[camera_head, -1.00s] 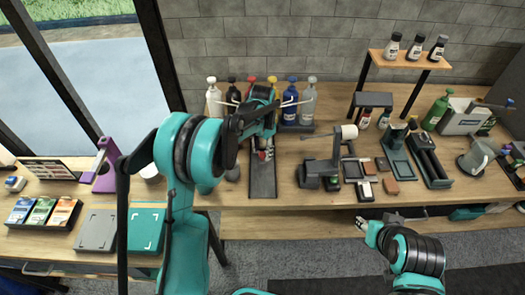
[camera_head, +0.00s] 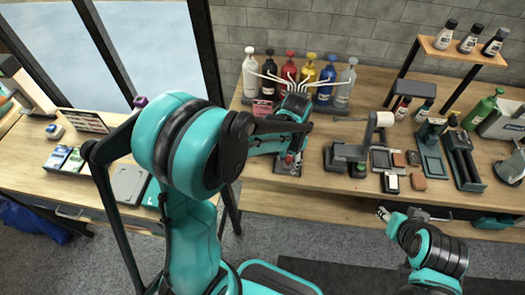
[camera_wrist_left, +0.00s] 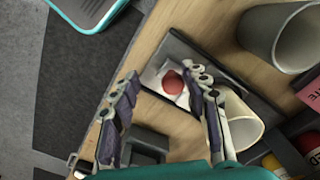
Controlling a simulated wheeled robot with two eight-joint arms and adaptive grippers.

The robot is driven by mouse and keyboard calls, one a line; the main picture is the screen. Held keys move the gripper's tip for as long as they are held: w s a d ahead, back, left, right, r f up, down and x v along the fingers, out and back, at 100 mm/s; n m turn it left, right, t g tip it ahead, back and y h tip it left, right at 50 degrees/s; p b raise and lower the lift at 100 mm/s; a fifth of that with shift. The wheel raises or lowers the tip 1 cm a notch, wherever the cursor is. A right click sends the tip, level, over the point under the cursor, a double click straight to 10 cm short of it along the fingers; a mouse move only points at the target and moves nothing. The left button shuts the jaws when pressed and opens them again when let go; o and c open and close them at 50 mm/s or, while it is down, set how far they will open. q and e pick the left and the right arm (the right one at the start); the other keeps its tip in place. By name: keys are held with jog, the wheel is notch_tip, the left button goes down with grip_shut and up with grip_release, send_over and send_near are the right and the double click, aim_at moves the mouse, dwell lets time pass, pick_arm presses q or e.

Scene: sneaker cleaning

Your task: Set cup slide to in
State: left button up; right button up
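A dark, narrow cup slide (camera_head: 282,168) lies on the table in front of the pump bottles. The left wrist view shows it as a dark plate (camera_wrist_left: 233,88) with a round red knob (camera_wrist_left: 173,84) on a pale patch. A cream cup (camera_wrist_left: 247,128) is at the plate's other end, partly hidden behind one finger. My left gripper (camera_wrist_left: 162,76) is open, its fingers spread to either side of the red knob; contact cannot be told. In the head view my left gripper (camera_head: 290,152) hides much of the slide. My right gripper (camera_head: 383,213) is near the table's front edge, away from the slide.
Pump bottles (camera_head: 325,80) with pale curved tubes stand behind the slide. A grey cup (camera_wrist_left: 285,35) stands beside it in the wrist view. A grey stand (camera_head: 352,150) and small blocks (camera_head: 391,182) are to its right.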

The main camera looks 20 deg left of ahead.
pick_arm(q)
jog(key=shift+s+d+r, duration=0.1)
jog(key=shift+s+d, duration=0.1)
jog(key=shift+s, duration=0.3)
jog(key=shift+s+d, duration=0.15)
jog(key=shift+s, duration=0.35)
notch_tip(320, 180, up, 8)
jog(key=p, duration=0.3)
jog(key=s+a+r+n+t, duration=0.5)
jog(key=s+r+t, duration=0.2)
jog(key=s+r, duration=0.1)
jog(key=shift+s+n+p, duration=0.3)
jog(key=shift+n+p, duration=0.1)
pick_arm(e)
jog(key=r, duration=0.1)
jog(key=w+r, duration=0.1)
jog(key=r, duration=0.2)
jog(key=shift+w+a, duration=0.3)
jog(key=shift+w, duration=0.05)
pick_arm(q)
jog(key=shift+a, duration=0.1)
pick_arm(e)
jog(key=shift+f, duration=0.15)
